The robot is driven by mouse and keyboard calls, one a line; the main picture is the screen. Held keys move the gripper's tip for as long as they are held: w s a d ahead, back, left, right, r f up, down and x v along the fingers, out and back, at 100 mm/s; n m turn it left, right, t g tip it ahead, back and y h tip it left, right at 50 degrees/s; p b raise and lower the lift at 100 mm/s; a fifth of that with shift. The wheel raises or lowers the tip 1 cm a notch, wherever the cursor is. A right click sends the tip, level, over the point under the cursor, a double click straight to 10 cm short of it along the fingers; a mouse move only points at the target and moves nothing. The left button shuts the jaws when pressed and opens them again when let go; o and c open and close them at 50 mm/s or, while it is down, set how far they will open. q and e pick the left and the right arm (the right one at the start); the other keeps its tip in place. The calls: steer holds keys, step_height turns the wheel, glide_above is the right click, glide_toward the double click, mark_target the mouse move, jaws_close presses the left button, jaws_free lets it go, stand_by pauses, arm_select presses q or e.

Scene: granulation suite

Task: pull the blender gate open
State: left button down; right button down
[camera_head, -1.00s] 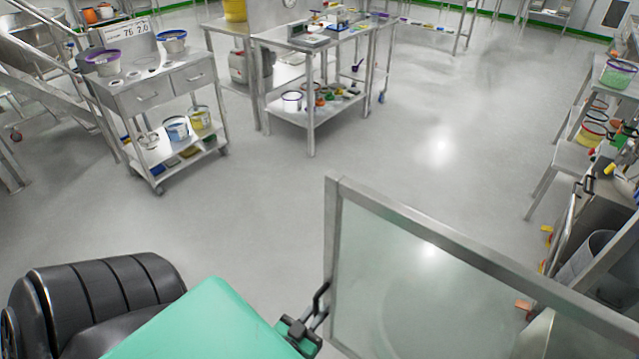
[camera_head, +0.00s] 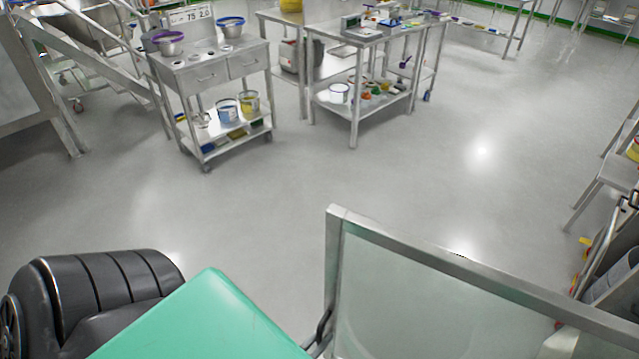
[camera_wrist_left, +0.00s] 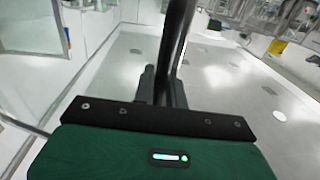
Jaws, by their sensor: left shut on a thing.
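The blender gate (camera_head: 430,300) is a clear panel in a grey metal frame, at the lower right of the head view. Its near upright stands just right of my green left forearm. A dark handle (camera_head: 322,330) shows on that upright at the bottom edge. In the left wrist view the handle is a black bar (camera_wrist_left: 178,40) running up from between the fingers. My left gripper (camera_wrist_left: 162,85) is shut on this bar. In the head view the fingers are mostly hidden at the bottom edge. My right gripper is not in view.
A steel trolley (camera_head: 212,75) with pots stands at the upper left, beside a steel table (camera_head: 352,100) with small items. Stairs with a rail (camera_head: 95,60) are at the far left. A bench (camera_head: 605,170) stands at the right edge. The middle floor is clear.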

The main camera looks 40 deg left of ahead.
arm_select(q)
steer(key=shift+a, duration=0.1)
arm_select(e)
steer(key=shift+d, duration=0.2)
arm_select(q)
steer(key=c, duration=1.5)
jaws_free()
steer(key=shift+s, duration=0.1)
